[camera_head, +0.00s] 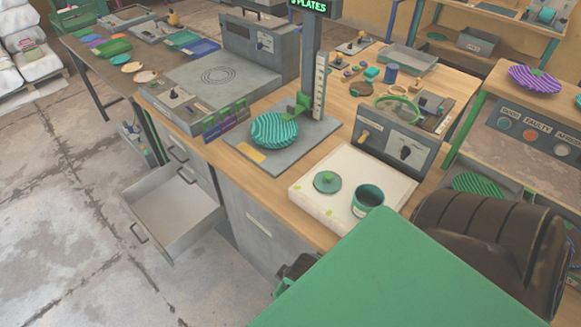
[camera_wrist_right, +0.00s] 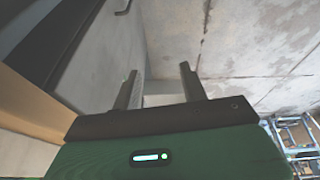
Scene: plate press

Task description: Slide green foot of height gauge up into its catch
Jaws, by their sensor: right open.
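The height gauge stands on a grey plate (camera_head: 245,165) on the wooden bench, with a white scale (camera_head: 319,85) on its upright post. Its green foot (camera_head: 300,104) sticks out to the left, low on the post. A teal striped plate or stack (camera_head: 274,132) lies beneath or just beside the foot; I cannot tell if they touch. I cannot make out the catch. My right gripper (camera_wrist_right: 158,82) is open and empty in the right wrist view, over the concrete floor beside a grey cabinet. In the head view my green arm hides the bottom right. My left gripper is not in view.
A white board (camera_head: 320,205) holds a green-knobbed lid (camera_head: 327,182) and a teal cup (camera_head: 368,198) at the bench's near end. A grey control box (camera_head: 392,140) stands right of the gauge. An open drawer (camera_head: 172,205) juts out over the floor at left.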

